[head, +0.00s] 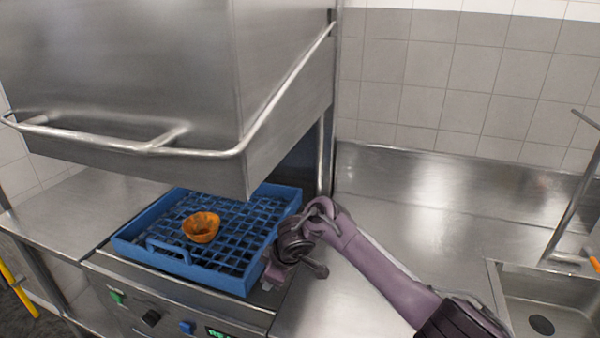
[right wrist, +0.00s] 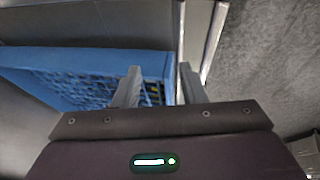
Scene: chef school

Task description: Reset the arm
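My right arm comes in from the lower right in the head view. My right gripper (head: 272,279) is low beside the front right corner of a blue dish rack (head: 195,274). In the right wrist view the right gripper (right wrist: 162,80) has its two fingers apart with nothing between them, and the blue rack (right wrist: 95,62) lies just beyond. An orange bowl (head: 201,227) sits in the rack, apart from the gripper. My left gripper is not in view.
The rack stands on a dishwasher under its raised steel hood (head: 130,70) with a bar handle (head: 150,147). A steel counter (head: 430,205) lies to the right, mostly clear, with a sink (head: 550,305) and tap (head: 578,200). A tiled wall (head: 460,70) is behind.

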